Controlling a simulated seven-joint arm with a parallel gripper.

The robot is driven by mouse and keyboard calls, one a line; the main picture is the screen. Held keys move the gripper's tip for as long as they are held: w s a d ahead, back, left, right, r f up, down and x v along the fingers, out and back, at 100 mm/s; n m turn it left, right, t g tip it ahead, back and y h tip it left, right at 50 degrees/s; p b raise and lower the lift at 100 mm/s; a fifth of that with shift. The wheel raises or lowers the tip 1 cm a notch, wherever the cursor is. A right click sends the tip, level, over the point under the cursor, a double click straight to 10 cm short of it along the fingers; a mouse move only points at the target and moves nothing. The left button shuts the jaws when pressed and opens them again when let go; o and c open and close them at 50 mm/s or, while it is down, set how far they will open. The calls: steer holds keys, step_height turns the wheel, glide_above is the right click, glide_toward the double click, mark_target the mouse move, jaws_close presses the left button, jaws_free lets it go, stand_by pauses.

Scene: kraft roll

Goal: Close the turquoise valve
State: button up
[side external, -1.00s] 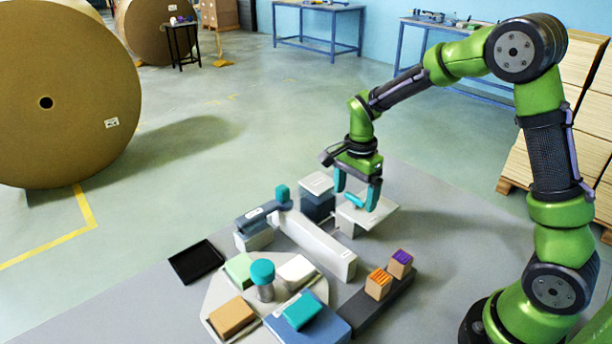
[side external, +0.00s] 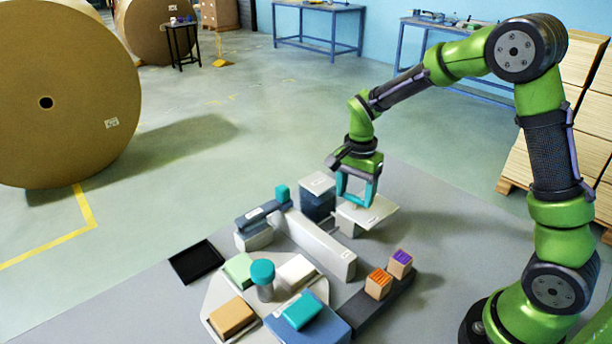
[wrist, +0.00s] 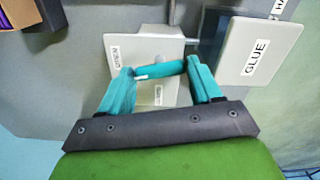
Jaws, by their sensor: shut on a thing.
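The turquoise valve handle (wrist: 158,70) is a short bar over a pale plate (wrist: 140,45) in the wrist view. My gripper (wrist: 160,72) has its two turquoise fingers shut on the bar, one at each end. In the side view, my gripper (side external: 356,199) points down at the pale plate (side external: 380,212), and the handle between its fingers is hard to separate from them by colour. Labels lie on the plate beyond and below the bar; their words are too small to read surely.
A box marked GLUE (wrist: 258,45) stands close beside the plate; it also shows in the side view (side external: 318,184). A lever with a turquoise knob (side external: 282,193), a long pale block (side external: 320,245), a black tray (side external: 196,262) and a round platform with coloured blocks (side external: 215,297) stand nearby.

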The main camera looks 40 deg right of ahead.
mark_target(355, 196)
steer(key=n, duration=0.4)
steer(key=shift+n, duration=0.3)
steer(key=n, duration=0.3)
steer(key=shift+n, duration=0.3)
steer(key=n, duration=0.3)
steer(key=shift+r+n, duration=0.1)
steer(key=shift+n, duration=1.9)
steer(key=o, duration=1.1)
steer(key=shift+c, duration=0.2)
step_height(355, 196, up, 17)
steer(key=shift+w, duration=0.1)
